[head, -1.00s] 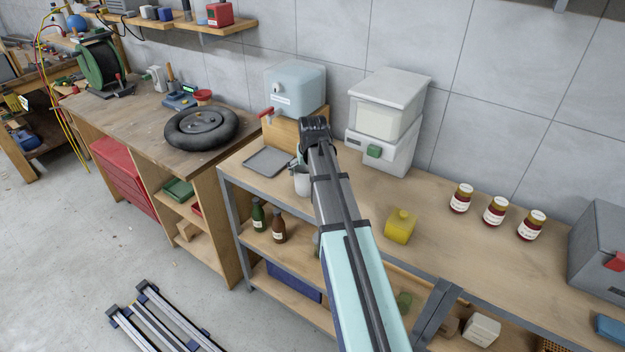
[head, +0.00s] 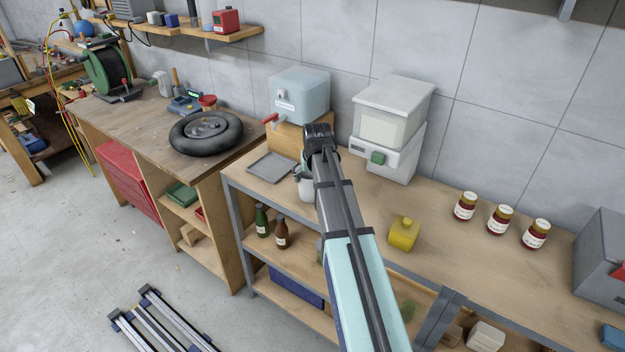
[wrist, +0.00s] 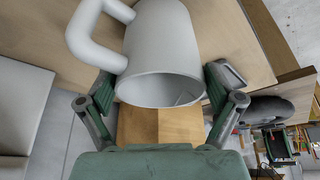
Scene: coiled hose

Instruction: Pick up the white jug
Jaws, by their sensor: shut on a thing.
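The white jug (head: 306,189) shows in the head view at the front of the workbench, partly hidden behind my arm. In the wrist view the jug (wrist: 165,40) fills the upper middle, with its open mouth toward the camera and its handle at upper left. My gripper (wrist: 160,88) is shut on the jug, with one green-padded finger on each side of its body. In the head view my gripper (head: 305,170) is mostly hidden by my own wrist. I cannot tell whether the jug's base touches the bench.
A grey tray (head: 271,167) lies left of the jug. A pale blue tank with a red tap (head: 298,95) stands on a wooden block behind. A white container machine (head: 388,130) stands at right, with a yellow canister (head: 404,234) nearer. The bench (head: 450,240) is clear around the canister.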

